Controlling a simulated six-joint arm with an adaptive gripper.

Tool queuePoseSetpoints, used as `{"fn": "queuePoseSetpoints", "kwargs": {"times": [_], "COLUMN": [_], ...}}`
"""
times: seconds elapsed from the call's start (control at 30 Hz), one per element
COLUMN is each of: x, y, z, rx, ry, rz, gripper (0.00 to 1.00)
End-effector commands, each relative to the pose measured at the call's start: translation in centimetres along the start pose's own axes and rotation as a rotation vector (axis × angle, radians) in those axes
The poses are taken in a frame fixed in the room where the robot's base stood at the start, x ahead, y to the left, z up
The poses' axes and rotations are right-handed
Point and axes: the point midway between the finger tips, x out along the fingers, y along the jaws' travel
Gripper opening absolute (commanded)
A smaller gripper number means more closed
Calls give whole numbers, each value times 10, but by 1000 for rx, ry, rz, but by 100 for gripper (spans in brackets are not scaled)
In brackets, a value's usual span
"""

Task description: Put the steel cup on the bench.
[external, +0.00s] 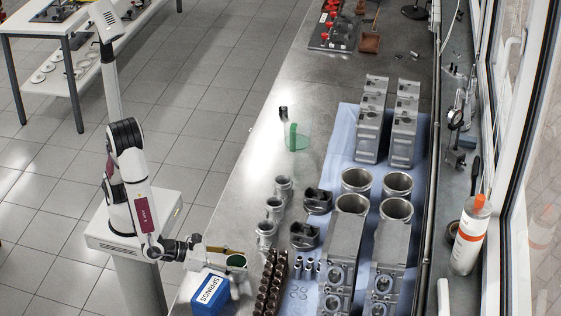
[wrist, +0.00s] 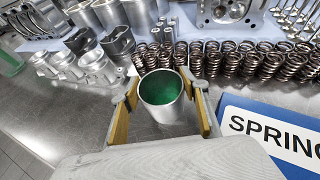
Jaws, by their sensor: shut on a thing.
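The steel cup (wrist: 165,115) is a small round silvery cup with a green inside, seen from above in the wrist view. It also shows near the front edge of the bench in the external view (external: 237,264). My gripper (external: 232,260) is shut on the cup, with one yellow-padded finger on each side of it. The cup looks upright or nearly so. It is over the bench's (external: 238,190) near end, beside the blue springs box; I cannot tell whether its base touches the surface.
The blue springs box (external: 207,290) stands right beside my gripper. A green translucent cylinder (external: 297,138) stands farther back.

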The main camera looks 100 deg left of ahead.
Motion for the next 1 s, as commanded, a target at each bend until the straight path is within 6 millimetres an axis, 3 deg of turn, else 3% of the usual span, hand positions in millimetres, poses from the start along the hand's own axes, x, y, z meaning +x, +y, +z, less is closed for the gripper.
{"fn": "queuePoseSetpoints", "kwargs": {"times": [0.03,0.07,0.1,0.67,1.0], "x": [0,0,0,-2,-29], "y": [0,0,0,0,-1], "z": [-1,-1,0,2,2], "rx": [1,0,0,0,0], "ry": [-1,0,0,0,-1], "rz": [0,0,0,-1,-4], "gripper": [19,52,61,61,61]}}
